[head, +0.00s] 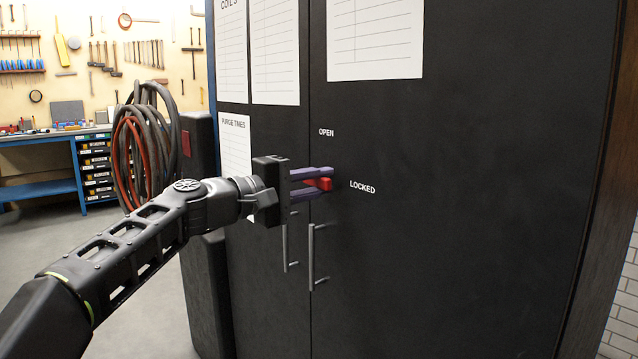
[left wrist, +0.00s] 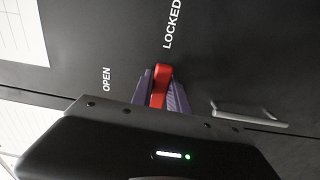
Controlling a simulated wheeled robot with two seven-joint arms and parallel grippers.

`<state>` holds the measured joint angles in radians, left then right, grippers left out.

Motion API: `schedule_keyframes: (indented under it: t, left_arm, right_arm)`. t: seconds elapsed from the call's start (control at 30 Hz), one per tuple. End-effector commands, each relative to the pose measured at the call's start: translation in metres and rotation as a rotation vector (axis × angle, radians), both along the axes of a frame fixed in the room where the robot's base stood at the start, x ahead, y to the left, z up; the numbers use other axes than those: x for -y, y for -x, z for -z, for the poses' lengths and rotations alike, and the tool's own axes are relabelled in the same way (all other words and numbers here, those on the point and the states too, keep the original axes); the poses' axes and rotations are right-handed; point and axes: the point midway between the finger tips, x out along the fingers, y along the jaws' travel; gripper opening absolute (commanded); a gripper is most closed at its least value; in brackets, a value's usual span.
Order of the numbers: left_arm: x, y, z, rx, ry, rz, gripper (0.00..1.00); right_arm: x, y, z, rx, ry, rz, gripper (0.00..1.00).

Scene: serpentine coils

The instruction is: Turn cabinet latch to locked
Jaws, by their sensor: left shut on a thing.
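The red cabinet latch (head: 324,184) is on the front of the black cabinet (head: 480,240), near the seam between its doors. The word OPEN is printed above it and LOCKED to its right. The latch lies roughly level, its visible end towards LOCKED; the fingers hide part of it. My left gripper (head: 316,182) is shut on the latch, one purple finger above and one below. In the left wrist view the red latch (left wrist: 161,84) shows between the purple fingers, its end towards LOCKED. My right gripper is not in view.
Two vertical door handles (head: 312,258) hang just below the gripper. Paper sheets (head: 375,38) are fixed to the doors. Coiled hoses (head: 143,145) hang at the cabinet's left side. A blue workbench (head: 60,160) stands behind at the left, with open floor before it.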

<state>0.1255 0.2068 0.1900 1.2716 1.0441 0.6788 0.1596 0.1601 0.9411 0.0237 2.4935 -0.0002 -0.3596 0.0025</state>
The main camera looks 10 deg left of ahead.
Motion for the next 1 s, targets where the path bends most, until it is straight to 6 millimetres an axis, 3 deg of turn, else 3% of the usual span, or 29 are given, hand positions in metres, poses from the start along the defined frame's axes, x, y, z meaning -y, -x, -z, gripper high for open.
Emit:
schedule_keyframes:
  t: [0.27, 0.67, 1.0]
  left_arm:
    - [0.0, 0.0, 0.001, 0.0, -0.002, 0.001, 0.41]
    - [-0.006, 0.006, 0.001, 0.0, -0.001, -0.002, 0.42]
    - [-0.039, 0.046, 0.001, 0.001, -0.002, -0.003, 0.42]
  right_arm:
    - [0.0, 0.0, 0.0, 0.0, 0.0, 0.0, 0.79]
    - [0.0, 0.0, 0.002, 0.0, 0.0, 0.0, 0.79]
    - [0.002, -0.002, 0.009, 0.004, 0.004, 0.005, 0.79]
